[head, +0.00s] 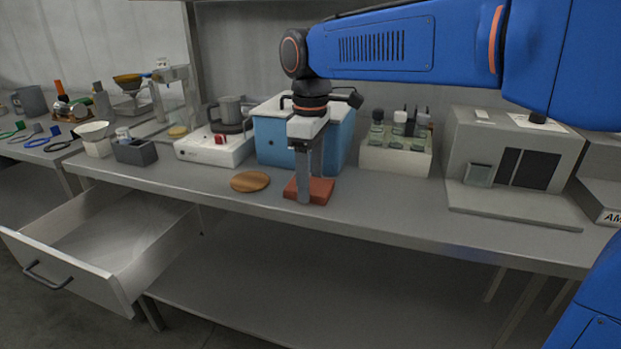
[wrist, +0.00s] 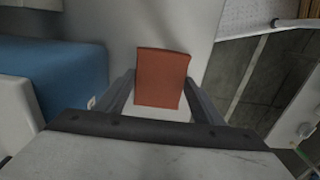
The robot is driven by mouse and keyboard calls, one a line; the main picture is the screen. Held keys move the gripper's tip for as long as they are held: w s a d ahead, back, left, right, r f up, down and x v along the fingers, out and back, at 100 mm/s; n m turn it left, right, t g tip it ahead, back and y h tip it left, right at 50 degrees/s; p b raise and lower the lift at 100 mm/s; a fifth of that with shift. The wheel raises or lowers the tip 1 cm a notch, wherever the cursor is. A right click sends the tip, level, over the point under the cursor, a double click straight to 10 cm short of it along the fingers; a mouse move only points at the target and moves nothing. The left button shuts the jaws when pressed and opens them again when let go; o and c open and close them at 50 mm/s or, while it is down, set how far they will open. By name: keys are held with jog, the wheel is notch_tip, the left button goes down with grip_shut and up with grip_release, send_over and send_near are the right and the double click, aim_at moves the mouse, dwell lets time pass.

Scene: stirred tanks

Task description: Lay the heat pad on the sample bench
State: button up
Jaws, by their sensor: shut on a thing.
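The heat pad (head: 321,189) is a flat reddish-brown square. In the head view it is at the front part of the grey bench (head: 390,206), in front of the blue tub. My gripper (head: 304,200) points down and is shut on the pad. In the wrist view the pad (wrist: 162,78) sits between the two fingers (wrist: 162,90), with the grey bench top behind it. I cannot tell whether the pad touches the bench or is held just above it.
A round wooden disc (head: 250,181) lies left of the pad. The blue tub (head: 271,142), a white hotplate (head: 205,150) and a vial rack (head: 395,158) stand behind. A grey instrument (head: 510,160) is at the right. A drawer (head: 100,255) stands open at the left.

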jog(key=shift+f, duration=0.15)
jog(key=o, duration=1)
notch_tip(320, 180, up, 12)
jog(key=shift+r, duration=0.15)
